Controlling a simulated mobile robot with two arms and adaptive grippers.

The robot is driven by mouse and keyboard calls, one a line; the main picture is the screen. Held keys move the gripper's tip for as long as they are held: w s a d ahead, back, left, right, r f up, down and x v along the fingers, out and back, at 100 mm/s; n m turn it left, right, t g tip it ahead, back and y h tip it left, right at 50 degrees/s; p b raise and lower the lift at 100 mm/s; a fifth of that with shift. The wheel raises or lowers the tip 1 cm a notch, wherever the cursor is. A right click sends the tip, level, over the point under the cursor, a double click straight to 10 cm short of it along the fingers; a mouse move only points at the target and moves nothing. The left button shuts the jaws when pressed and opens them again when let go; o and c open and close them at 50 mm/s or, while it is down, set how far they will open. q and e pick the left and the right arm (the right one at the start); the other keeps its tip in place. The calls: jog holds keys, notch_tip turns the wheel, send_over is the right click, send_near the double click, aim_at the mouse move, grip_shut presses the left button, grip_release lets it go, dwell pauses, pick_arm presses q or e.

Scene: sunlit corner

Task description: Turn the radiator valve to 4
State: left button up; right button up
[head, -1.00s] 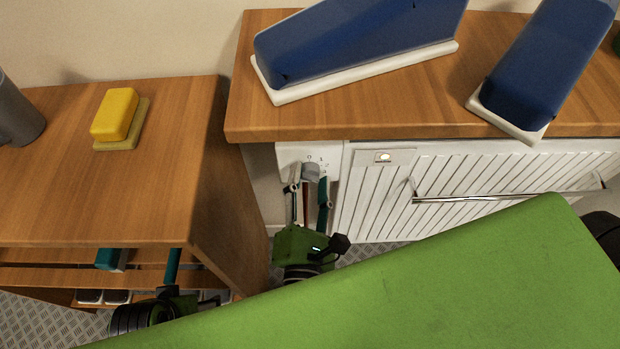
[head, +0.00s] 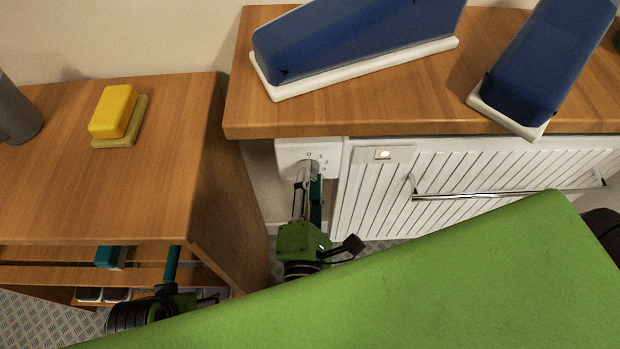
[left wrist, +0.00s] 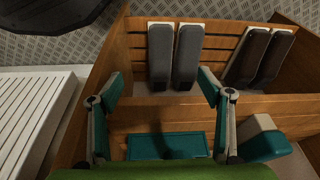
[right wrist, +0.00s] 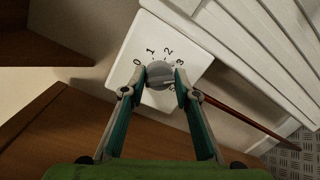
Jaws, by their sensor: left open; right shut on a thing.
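The radiator valve is a grey round knob (right wrist: 160,75) on a white plate (right wrist: 185,50) with a printed scale. The figures 0, 1, 2 and 3 can be read around it; the rest of the scale is hidden by a finger. I cannot tell surely which figure the knob points to. In the head view the plate (head: 287,155) sits under the right worktop. My right gripper (head: 309,174) is shut on the knob from below, a finger on each side; it also shows in the right wrist view (right wrist: 159,84). My left gripper (left wrist: 157,88) is open and empty.
The white slatted radiator front (head: 450,170) with a metal rail (head: 500,197) lies right of the valve. A wooden cabinet (head: 225,190) stands close on the left. A yellow block (head: 113,111) and blue objects (head: 355,40) lie on the worktops. Dark grey pads (left wrist: 185,55) lie below my left gripper.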

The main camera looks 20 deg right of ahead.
pick_arm(q)
jog(key=shift+b+v, duration=0.35)
jog(key=shift+v, duration=1.25)
pick_arm(e)
jog(key=shift+r+m, duration=0.15)
jog(key=shift+m, duration=1.65)
pick_arm(q)
jog(key=shift+a+r, duration=0.1)
pick_arm(e)
jog(key=o, duration=1.1)
jog(key=shift+w, duration=0.1)
jog(key=shift+c, duration=0.2)
pick_arm(q)
jog(key=shift+w, duration=0.25)
pick_arm(e)
jog(key=shift+y, duration=0.3)
